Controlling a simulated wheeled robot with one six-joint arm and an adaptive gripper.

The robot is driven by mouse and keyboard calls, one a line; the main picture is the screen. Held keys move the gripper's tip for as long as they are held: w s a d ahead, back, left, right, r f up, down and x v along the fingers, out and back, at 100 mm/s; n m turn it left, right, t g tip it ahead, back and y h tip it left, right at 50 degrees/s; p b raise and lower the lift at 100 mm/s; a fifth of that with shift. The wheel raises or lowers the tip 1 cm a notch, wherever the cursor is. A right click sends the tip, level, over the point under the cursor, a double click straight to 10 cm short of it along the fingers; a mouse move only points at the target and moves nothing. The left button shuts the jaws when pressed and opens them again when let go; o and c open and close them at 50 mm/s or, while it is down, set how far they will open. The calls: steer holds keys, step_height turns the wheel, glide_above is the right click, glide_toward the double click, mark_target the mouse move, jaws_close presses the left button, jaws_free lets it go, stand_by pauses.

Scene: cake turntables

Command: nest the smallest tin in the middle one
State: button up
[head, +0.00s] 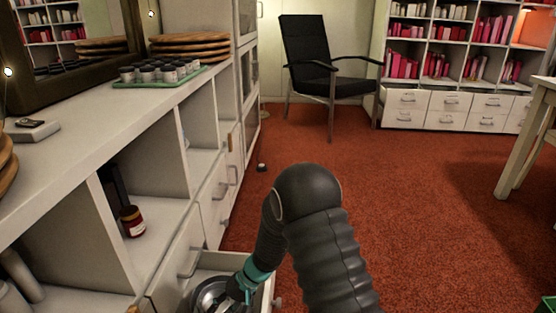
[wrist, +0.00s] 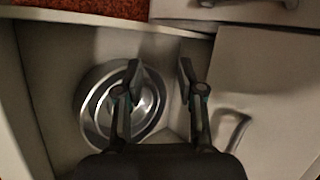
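Round shiny metal tins (wrist: 90,118) sit in an open drawer, showing as concentric rings in the wrist view. The rings suggest one tin inside another, but I cannot tell how many there are or which is the smallest. A rim also shows in the head view (head: 203,294), partly behind my gripper. My gripper (wrist: 160,72) is open, with its fingers apart and nothing seen between them. Its left finger overlaps the tins' right part, and its right finger is near the drawer's right wall. My gripper's body hides the near side of the tins.
The open drawer (head: 262,297) juts from the white cabinet, with handled fronts beside it. A dark red jar (head: 132,221) stands on an open shelf. On top are a tray of small jars (head: 160,73) and round boards (head: 190,46). Red carpet (head: 430,210) is clear to the right.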

steer(key=s+d+r+t+h+p, duration=0.2)
steer(key=s+d+r, duration=0.4)
steer(key=d+r, duration=0.4)
steer(key=s+d+r+m+t+h+p, duration=0.1)
steer(key=s+d+r+t+h+p, duration=0.2)
steer(key=s+d+r, duration=0.3)
steer(key=s+d+r+m+t+h+p, duration=0.1)
steer(key=s+d+r+t+p, duration=0.3)
steer(key=d+r, duration=1.2)
step_height(320, 180, up, 11)
steer(key=shift+s+d+r+h, duration=0.15)
steer(key=shift+s+h, duration=0.75)
steer(key=shift+s, duration=0.2)
